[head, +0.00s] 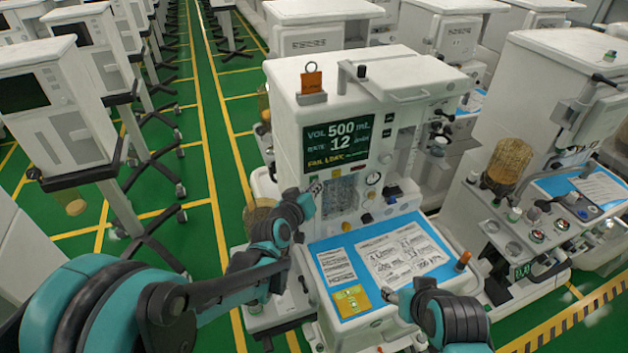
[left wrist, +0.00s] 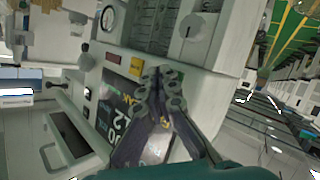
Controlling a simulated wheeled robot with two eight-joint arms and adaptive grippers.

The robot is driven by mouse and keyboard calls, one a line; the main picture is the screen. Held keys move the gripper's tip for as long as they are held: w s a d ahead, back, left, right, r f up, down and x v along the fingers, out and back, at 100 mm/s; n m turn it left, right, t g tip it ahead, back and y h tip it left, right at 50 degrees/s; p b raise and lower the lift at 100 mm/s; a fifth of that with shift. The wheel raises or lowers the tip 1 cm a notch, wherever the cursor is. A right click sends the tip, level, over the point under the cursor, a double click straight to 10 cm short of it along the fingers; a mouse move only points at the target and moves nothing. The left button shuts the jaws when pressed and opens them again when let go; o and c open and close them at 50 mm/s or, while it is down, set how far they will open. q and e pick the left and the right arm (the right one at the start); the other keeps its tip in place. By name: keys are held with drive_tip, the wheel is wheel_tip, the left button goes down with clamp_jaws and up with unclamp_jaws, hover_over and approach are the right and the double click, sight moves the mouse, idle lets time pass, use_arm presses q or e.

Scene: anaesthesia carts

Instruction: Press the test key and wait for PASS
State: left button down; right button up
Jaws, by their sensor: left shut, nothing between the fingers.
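The anaesthesia cart (head: 318,118) in front of me has a dark green screen (head: 338,143) reading VOL 500 mL, a rate of 12, and a yellow line that looks like "FAIL: LEAK". The left wrist view shows the screen (left wrist: 105,118) tilted and partly hidden by my fingers. A yellow key (left wrist: 136,66) and a red key (left wrist: 113,58) sit beside it; I cannot read their labels. My left gripper (head: 314,190) is shut and empty just below the screen; its fingertips (left wrist: 161,74) are close to the yellow key, contact unclear. My right gripper (head: 390,294) is over the cart's front tray; its jaw state is unclear.
The blue work surface (head: 437,272) holds printed sheets (head: 402,256) and a yellow label (head: 351,300). An orange tag (head: 311,82) stands on the cart top. Another cart (head: 545,110) stands close on the right. Monitor stands (head: 65,110) line the left; a green aisle (head: 205,150) runs between.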

use_arm(q)
drive_tip(key=shift+w+a, duration=0.15)
drive_tip(key=shift+w, duration=0.25)
idle(0.8)
drive_tip(key=shift+s, duration=0.1)
drive_tip(key=shift+s+d, duration=0.35)
drive_tip(key=shift+s, duration=0.4)
drive_tip(key=s, duration=0.1)
drive_tip(key=s+d, duration=0.1)
drive_tip(key=s, duration=0.1)
drive_tip(key=s+d, duration=0.1)
drive_tip(key=shift+s, duration=0.3)
drive_tip(key=shift+a, duration=0.1)
idle(0.6)
